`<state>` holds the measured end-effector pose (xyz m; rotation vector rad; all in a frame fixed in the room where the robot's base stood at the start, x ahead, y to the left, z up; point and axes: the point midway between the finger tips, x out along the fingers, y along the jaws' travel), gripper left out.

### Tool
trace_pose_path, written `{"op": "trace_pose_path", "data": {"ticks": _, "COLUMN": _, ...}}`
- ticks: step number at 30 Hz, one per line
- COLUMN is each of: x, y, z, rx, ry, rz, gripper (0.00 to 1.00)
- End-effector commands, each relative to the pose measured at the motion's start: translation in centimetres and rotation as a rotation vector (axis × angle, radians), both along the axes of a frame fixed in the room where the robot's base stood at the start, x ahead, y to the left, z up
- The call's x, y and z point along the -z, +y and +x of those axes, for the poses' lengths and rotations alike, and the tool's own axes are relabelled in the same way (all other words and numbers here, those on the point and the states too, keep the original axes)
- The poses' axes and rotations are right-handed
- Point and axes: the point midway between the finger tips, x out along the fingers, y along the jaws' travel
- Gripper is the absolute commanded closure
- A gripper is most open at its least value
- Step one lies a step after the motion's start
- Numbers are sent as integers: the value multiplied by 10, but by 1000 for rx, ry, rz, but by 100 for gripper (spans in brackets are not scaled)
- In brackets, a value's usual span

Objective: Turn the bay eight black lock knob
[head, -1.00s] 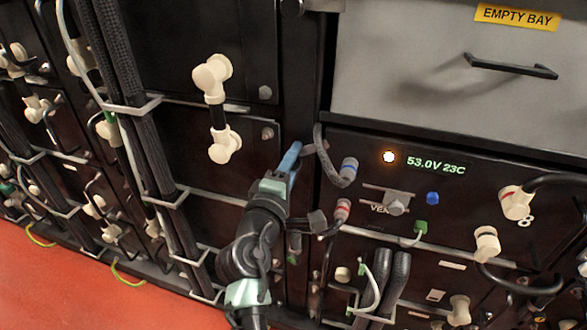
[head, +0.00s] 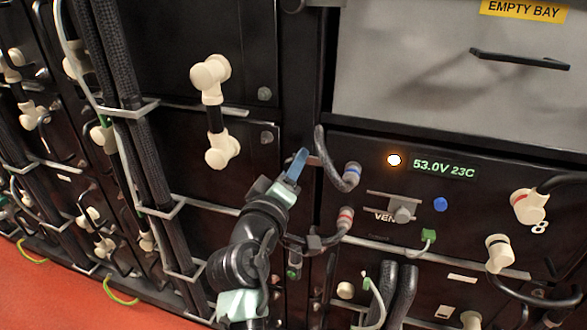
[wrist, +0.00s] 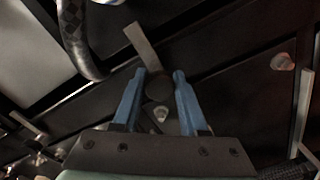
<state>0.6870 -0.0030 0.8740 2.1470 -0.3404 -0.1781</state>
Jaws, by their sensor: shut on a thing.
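Bay eight is the black front panel (head: 470,215) marked 8, with a lit "53.0V 23C" display. My gripper (wrist: 159,75) has two blue fingers, one on each side of the round black lock knob (wrist: 158,88), shut on it. A grey flat bar (wrist: 142,45) sticks out past the knob, up and left in the wrist view. In the head view my gripper (head: 300,158) is at the dark upright post left of the bay eight panel. The fingers hide the knob there, and the grey bar (head: 313,161) shows beside the fingertips.
A red-ringed plug (head: 345,218) is lower, beside my wrist. A grey empty-bay drawer (head: 440,75) is above. Thick black cables (head: 150,170) run down the rack at left.

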Motion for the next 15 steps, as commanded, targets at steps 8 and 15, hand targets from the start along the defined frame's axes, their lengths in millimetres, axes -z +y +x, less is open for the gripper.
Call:
{"op": "trace_pose_path", "data": {"ticks": 8, "x": 2, "y": -1, "z": 0, "rx": 1, "ry": 4, "rz": 12, "gripper": 100}}
{"op": "trace_pose_path", "data": {"ticks": 15, "x": 3, "y": -1, "z": 0, "rx": 2, "ry": 3, "rz": 10, "gripper": 39}}
